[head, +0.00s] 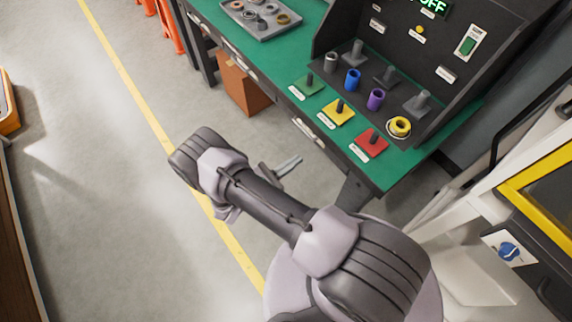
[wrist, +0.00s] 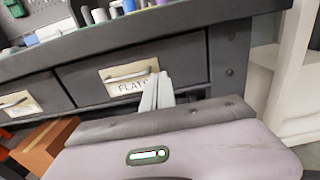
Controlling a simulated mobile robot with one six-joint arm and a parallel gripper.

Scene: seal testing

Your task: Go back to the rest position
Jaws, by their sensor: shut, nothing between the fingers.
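My gripper (head: 291,163) is shut and empty. In the head view it hangs over the grey floor in front of the green-topped bench (head: 305,160), apart from it. In the wrist view the closed fingers (wrist: 157,92) point toward the bench's drawer front, beside a label plate (wrist: 128,83). My folded arm crosses the lower middle of the head view and hides part of the floor.
On the bench are green, yellow (head: 338,113) and red (head: 371,143) square bases, coloured cylinders on a dark panel (head: 400,60), and a tray of rings (head: 262,17). A cardboard box (head: 243,88) stands beneath. A yellow-framed machine (head: 535,185) is at right.

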